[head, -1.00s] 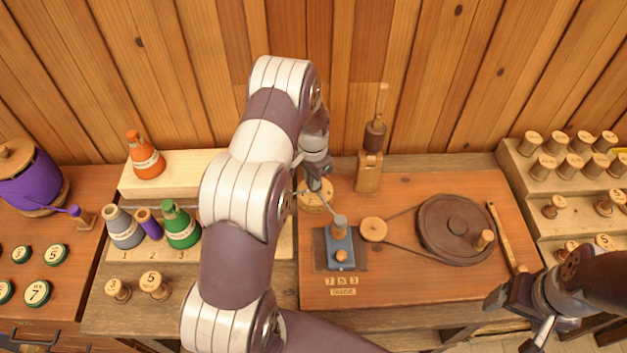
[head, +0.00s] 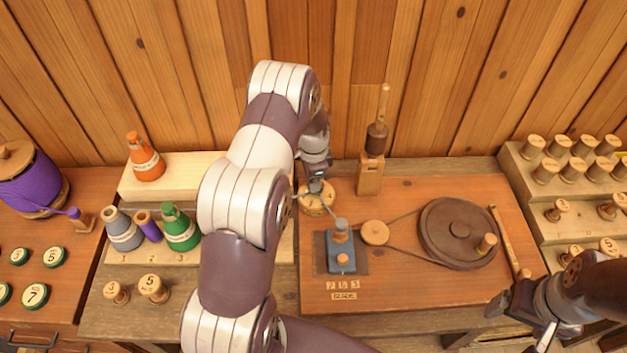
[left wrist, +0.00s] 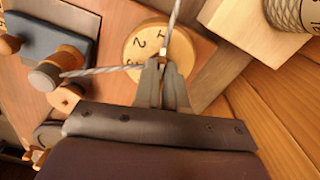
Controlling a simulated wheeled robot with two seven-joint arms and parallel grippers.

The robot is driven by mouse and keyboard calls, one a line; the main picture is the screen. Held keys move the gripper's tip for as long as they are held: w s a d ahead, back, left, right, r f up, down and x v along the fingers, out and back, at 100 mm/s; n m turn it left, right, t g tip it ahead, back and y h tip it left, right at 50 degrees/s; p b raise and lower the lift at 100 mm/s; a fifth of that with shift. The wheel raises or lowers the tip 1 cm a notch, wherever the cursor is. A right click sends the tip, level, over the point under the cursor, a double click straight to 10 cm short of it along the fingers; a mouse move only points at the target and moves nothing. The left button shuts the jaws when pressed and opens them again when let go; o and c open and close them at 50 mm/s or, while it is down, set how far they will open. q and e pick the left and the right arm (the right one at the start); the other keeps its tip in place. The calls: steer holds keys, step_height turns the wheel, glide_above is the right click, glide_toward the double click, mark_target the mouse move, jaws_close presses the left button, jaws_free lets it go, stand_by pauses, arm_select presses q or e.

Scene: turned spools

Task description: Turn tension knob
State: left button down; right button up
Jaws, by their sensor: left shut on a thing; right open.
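The tension knob is a round pale wooden dial (head: 313,206) with dark numbers, at the left rear of the wooden board. It also shows in the left wrist view (left wrist: 138,40), partly behind the fingers. My left gripper (head: 316,187) points down over it, and in the left wrist view its fingertips (left wrist: 163,64) are shut on the small raised grip at the knob's middle. A grey twisted thread (left wrist: 100,71) runs close by the fingertips; I cannot tell whether it touches them. My right gripper (head: 520,322) is open and empty at the board's front right.
A blue block with a wooden-and-grey spindle (head: 341,250) stands in front of the knob, beside a belt and a large brown wheel (head: 455,233). A wooden post (head: 370,175) stands behind right. Grey, purple and green spools (head: 181,228) stand left of my arm.

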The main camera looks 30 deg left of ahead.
arm_select(q)
steer(key=shift+w+r, duration=0.1)
steer(key=shift+r, duration=0.05)
steer(key=c, duration=1.2)
jaws_free()
steer(key=shift+r, duration=0.2)
step_height(320, 180, up, 12)
steer(key=b, duration=0.2)
steer(key=shift+r, duration=0.1)
